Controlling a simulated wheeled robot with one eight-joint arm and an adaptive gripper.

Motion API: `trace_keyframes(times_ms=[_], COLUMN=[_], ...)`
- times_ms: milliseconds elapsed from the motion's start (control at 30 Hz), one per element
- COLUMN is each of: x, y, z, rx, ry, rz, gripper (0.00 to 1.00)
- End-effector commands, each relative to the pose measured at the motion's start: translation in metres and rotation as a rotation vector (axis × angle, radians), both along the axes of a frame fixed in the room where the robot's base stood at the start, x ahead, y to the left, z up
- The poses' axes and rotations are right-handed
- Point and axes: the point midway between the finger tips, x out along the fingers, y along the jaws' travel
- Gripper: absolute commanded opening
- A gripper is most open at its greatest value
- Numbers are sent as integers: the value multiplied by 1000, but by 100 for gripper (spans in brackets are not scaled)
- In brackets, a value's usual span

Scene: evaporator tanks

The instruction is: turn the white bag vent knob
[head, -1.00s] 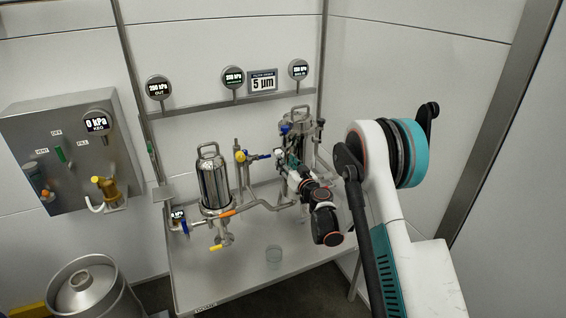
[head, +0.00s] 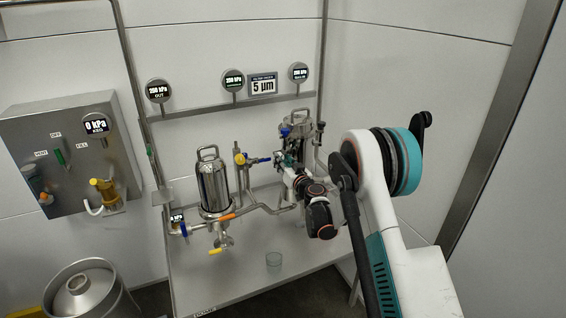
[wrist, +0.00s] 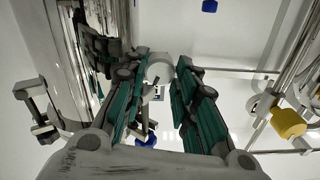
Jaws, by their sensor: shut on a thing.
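The white bag vent knob (wrist: 160,68) shows in the wrist view as a pale round end between the teal finger pads. My gripper (wrist: 161,84) is shut on it, with one finger on each side. In the head view my gripper (head: 288,160) is at the front of the right steel vessel (head: 298,126). There the fingers and wrist hide the knob, and its turn angle cannot be read.
The left steel filter vessel (head: 214,184) stands on the bench, with a yellow valve handle (head: 240,158) and pipes between the vessels. A blue handle (wrist: 146,140) is below the fingers in the wrist view.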

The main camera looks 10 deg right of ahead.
Motion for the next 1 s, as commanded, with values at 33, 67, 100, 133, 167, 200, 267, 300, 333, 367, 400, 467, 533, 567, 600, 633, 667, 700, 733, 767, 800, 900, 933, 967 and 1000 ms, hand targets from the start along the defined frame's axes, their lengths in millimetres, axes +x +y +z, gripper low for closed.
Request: trace_keyframes(times_ms=[33,67,100,133,167,200,267,300,333,367,400,467,533,567,600,633,667,700,733,767,800,900,933,967,1000], x=[0,0,0,0,0,0,0,0,0,0,0,0,0,0,0,0,0,0,0,0,0,0,0,0,0], y=[0,0,0,0,0,0,0,0,0,0,0,0,0,0,0,0,0,0,0,0,0,-1,-1,-1,-1], z=[0,0,0,0,0,0,0,0,0,0,0,0,0,0,0,0,0,0,0,0,0,0,0,0,0], rx=[7,11,21,31,42,58,89,113,133,152,179,221,269,289,316,333,352,375,391,407,425,464,473,482,491], ry=[2,3,6,9,13,18,27,34,40,46,54,66,81,87,95,100,106,113,117,122,128,140,142,145,148], rz=[0,0,0,0,0,0,0,0,0,0,0,0,0,0,0,0,0,0,0,0,0,0,0,0,0], gripper=[3,3,3,3,3,3,3,3,3,3,3,3,3,3,3,3,3,3,3,3,3,3,3,3,3])
